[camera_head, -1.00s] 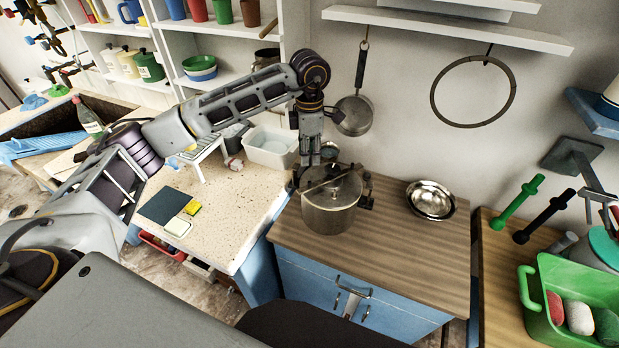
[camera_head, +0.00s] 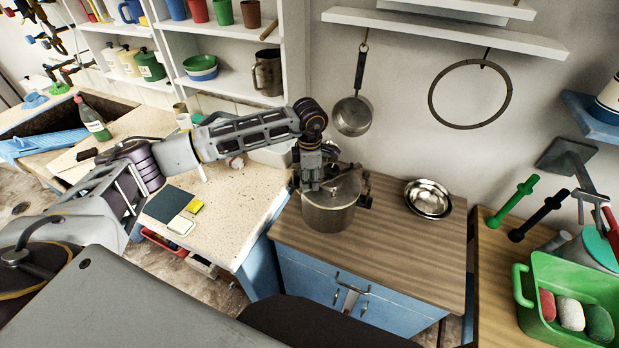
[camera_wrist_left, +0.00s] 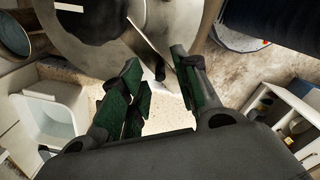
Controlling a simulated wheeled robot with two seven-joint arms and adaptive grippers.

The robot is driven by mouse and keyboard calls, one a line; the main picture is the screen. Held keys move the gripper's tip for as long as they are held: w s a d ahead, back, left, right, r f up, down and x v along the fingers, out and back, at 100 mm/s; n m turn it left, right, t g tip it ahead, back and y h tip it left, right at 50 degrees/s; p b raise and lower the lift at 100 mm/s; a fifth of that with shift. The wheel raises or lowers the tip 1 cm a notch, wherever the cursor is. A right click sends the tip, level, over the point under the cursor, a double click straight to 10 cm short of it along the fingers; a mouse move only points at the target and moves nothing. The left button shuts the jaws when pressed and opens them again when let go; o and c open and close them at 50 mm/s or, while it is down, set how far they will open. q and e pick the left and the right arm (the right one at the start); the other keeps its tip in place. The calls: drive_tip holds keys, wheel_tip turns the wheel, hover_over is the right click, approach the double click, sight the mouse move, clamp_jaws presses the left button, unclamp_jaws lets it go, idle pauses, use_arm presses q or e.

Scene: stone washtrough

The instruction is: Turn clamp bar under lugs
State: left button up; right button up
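A metal pot (camera_head: 328,217) with a round lid (camera_head: 345,188) stands on the wooden counter. A dark lug or fitting (camera_head: 366,199) shows at its right side. My left gripper (camera_head: 311,187) is over the left part of the lid and hides the bar's near end in the head view. In the left wrist view its green-padded fingers (camera_wrist_left: 161,85) are apart. The grey lid (camera_wrist_left: 85,45) fills the top there. A narrow bar (camera_wrist_left: 150,38) crosses it and its dark tip reaches between the fingers; contact cannot be told. My right gripper is out of view.
A metal bowl (camera_head: 428,199) sits right of the pot. A hanging pan (camera_head: 352,116) and a ring (camera_head: 432,98) are on the wall above. A white basin (camera_head: 270,155) stands behind left. The counter in front of the pot is clear.

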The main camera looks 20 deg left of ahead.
use_arm(q)
clamp_jaws()
